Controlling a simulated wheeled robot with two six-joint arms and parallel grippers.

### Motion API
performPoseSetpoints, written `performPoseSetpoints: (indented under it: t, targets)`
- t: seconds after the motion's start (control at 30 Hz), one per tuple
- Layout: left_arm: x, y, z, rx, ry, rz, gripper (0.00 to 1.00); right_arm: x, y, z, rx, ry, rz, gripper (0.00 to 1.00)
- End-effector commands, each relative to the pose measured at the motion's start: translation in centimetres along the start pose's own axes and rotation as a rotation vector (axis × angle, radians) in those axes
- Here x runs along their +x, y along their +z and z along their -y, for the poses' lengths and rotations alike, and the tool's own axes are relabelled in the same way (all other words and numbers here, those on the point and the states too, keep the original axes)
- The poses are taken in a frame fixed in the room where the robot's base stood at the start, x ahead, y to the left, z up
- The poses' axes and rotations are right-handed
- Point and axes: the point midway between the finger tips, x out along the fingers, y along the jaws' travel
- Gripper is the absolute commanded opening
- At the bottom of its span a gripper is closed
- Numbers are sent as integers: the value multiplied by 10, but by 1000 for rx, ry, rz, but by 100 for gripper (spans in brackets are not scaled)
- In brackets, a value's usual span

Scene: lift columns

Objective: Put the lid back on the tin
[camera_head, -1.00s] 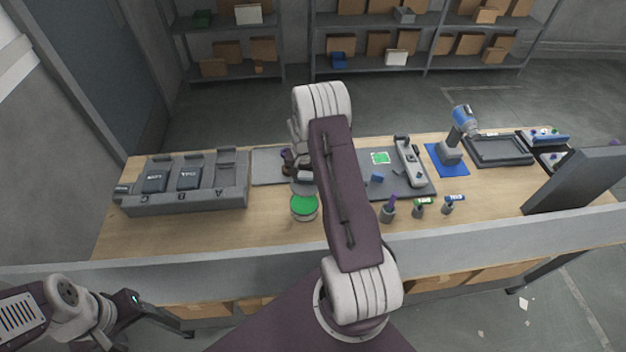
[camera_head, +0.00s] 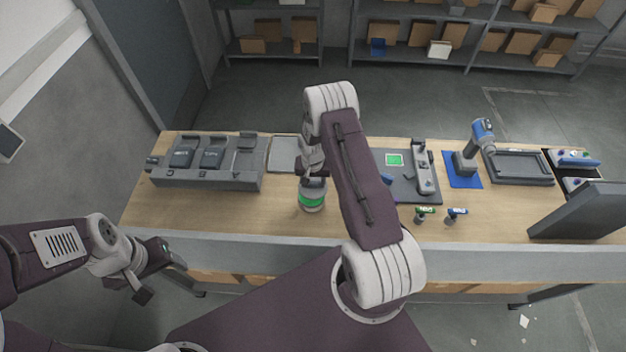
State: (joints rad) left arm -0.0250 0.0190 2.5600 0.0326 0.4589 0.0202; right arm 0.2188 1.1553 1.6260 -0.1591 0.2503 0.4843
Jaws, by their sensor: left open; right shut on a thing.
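The tin (camera_head: 312,207) stands upright on the bench, left of centre, pale with a green area showing at its top. The grey lid (camera_head: 314,184) is over the tin, covering the far part of the green. I cannot tell whether the lid touches the tin or hovers just above it. My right gripper (camera_head: 313,177) is shut on the lid from above, partly hidden by its own arm. My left gripper (camera_head: 160,279) is open and empty, low at the left in front of the bench.
A grey battery dock (camera_head: 207,182) stands left of the tin, with a grey flat pad (camera_head: 284,154) behind. Bare wood (camera_head: 240,212) lies left of the tin.

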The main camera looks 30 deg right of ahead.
Motion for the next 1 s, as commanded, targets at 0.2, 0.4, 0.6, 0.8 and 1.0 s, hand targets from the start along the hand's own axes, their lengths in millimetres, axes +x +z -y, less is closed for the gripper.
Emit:
performPoseSetpoints:
  t: [0.2,0.4,0.6,0.8,1.0]
  targets:
    - [23,2,0,0,0,0,63,32,4,0,0,0,0,4]
    - [38,4,1,0,0,0,63,47,5,0,0,0,0,4]
    - [37,4,1,0,0,0,63,46,5,0,0,0,0,4]
    - [36,4,1,0,0,0,63,46,5,0,0,0,0,4]
    - [38,4,1,0,0,0,63,46,5,0,0,0,0,4]
